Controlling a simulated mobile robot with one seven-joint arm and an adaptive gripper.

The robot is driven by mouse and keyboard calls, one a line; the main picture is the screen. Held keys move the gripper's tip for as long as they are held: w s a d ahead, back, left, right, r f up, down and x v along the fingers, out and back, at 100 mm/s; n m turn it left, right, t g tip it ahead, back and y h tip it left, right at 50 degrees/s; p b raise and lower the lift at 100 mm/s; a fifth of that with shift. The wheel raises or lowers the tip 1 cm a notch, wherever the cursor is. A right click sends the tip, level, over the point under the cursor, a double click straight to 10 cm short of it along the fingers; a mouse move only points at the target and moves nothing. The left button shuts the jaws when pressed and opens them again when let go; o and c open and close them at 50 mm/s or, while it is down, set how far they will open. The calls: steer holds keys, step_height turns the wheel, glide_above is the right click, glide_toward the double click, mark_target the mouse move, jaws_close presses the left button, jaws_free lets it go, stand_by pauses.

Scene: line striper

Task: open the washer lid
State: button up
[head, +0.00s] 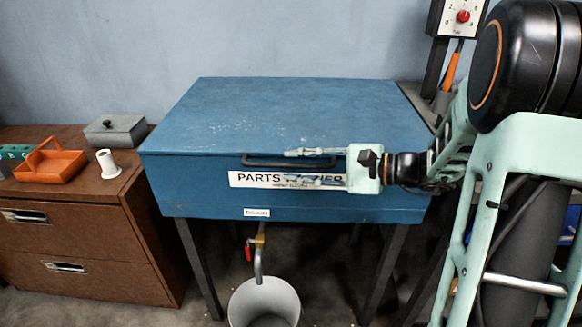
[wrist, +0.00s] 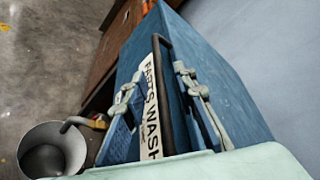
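The blue parts washer has its lid (head: 295,115) down flat and closed. A dark bar handle (head: 258,163) runs along the lid's front edge, above the white "PARTS WASHER" label (head: 250,179). My gripper (head: 291,167) is open in front of the washer, its fingers pointing left. One finger shows at about handle height and the other lower, across the label. In the wrist view the handle (wrist: 162,100) lies in the gap between the two spread fingers (wrist: 156,75). I cannot tell whether either finger touches it.
A brown cabinet (head: 70,221) stands left, bearing an orange tray (head: 50,166), a grey box (head: 115,130) and a white spool (head: 108,163). A bucket (head: 264,300) sits below the washer's drain tap (head: 258,250). A control box (head: 458,17) is at upper right. Space above the lid is clear.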

steer(key=shift+x, duration=0.95)
steer(key=shift+c, duration=0.3)
jaws_close()
